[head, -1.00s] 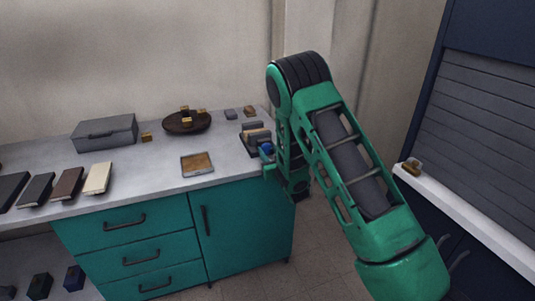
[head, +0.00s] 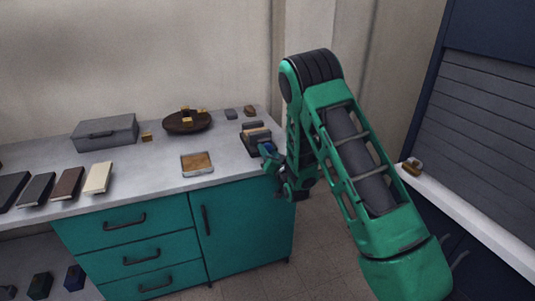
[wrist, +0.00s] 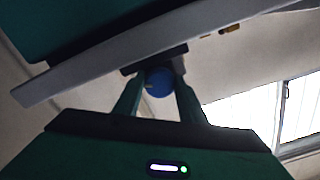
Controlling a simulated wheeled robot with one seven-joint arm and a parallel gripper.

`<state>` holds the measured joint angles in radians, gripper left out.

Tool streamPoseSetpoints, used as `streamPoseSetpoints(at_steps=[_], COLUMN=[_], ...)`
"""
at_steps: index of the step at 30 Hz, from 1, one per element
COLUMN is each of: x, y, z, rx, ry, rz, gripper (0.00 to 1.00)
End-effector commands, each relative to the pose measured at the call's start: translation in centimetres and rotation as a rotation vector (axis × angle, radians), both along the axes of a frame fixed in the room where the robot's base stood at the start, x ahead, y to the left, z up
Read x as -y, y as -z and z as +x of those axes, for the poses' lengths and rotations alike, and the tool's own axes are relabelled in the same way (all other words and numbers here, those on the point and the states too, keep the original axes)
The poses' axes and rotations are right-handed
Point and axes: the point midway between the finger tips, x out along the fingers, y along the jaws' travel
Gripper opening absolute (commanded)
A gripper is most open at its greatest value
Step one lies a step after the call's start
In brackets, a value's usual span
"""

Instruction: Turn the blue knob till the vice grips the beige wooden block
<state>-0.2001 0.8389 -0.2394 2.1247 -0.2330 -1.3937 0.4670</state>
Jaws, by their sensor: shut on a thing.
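The blue knob (head: 267,148) is on the vice's near side, partly hidden by my gripper (head: 270,158). In the wrist view the blue knob (wrist: 159,82) sits between the two fingers of my gripper (wrist: 160,95), which is shut on it. The dark underside of the vice (wrist: 153,60) shows behind the knob.
A tray with a brown inset (head: 197,163) lies left of the vice. A round brown dish (head: 187,121) with small blocks, a grey box (head: 105,132) and several book-like slabs (head: 98,178) stand farther left. The worktop edge runs just under my gripper.

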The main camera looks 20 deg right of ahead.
Motion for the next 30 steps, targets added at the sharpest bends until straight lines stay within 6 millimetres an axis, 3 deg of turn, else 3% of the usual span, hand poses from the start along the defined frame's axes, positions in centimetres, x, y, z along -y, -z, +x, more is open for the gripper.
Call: streamPoseSetpoints(at_steps=[18,30], x=[0.05,0.00], y=[-0.17,-0.32], z=[0.23,0.31], rx=[-0.043,-0.061], ry=[0.003,0.001], rz=[0.569,0.799], gripper=[0.15,0.15])
